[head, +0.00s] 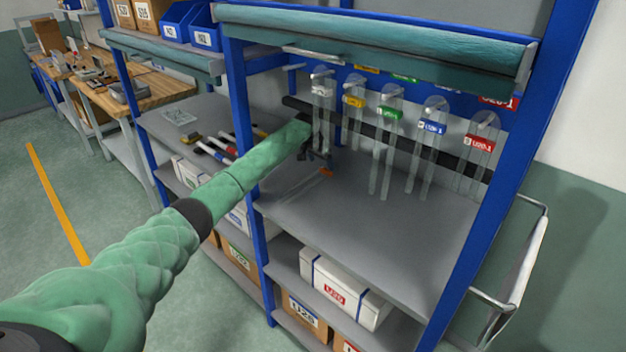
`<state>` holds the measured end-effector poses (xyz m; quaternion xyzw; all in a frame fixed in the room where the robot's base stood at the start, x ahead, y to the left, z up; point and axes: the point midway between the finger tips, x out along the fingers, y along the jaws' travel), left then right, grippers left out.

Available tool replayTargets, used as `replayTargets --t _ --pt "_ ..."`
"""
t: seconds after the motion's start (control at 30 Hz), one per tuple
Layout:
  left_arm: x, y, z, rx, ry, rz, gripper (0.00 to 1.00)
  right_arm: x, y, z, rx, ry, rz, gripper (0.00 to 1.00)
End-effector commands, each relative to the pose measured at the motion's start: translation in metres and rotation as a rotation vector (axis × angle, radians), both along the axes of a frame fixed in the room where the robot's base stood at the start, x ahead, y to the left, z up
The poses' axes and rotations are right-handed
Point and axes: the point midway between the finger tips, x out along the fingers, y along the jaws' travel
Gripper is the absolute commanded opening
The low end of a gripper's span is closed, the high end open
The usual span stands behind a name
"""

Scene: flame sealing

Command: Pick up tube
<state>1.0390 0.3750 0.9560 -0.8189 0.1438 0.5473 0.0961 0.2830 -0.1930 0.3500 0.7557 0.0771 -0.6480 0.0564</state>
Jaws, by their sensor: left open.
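Several clear tubes hang in a row in the shelf bay. They carry coloured labels: white (322,91), yellow (354,102), green (389,113), blue (431,127) and red (479,142). My left gripper (318,160) is open, at the lower part of the leftmost, white-labelled tube. The gripper is small and dark here, so I cannot tell whether the tube is between its fingers or whether they touch. My left arm, in a green sleeve, reaches in from the lower left. My right gripper is not in view.
Blue posts (247,140) frame the bay, with a rolled teal cover (375,38) above. The grey shelf (370,225) below the tubes is mostly bare. A white box (345,290) stands on the lower shelf.

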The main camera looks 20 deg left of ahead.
Motion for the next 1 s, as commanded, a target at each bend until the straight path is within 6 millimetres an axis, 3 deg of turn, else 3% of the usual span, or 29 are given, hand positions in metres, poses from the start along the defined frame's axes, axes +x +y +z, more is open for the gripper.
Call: replayTargets --t 0.33,0.63,0.67,0.9,1.0 --pt "0.014 -0.006 -0.036 0.000 0.002 0.000 0.80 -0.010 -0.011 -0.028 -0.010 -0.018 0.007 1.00" --pt "0.016 -0.007 -0.042 -0.001 -0.001 -0.001 0.80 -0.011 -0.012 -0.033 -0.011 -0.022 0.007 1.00" --pt "0.016 -0.007 -0.042 0.000 -0.001 -0.001 0.78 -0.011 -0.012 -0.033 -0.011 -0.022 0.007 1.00" --pt "0.016 -0.006 -0.042 0.000 0.000 -0.001 0.31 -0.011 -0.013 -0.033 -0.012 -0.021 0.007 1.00" --pt "0.016 -0.006 -0.042 0.000 0.000 -0.001 0.30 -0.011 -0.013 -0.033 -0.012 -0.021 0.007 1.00"
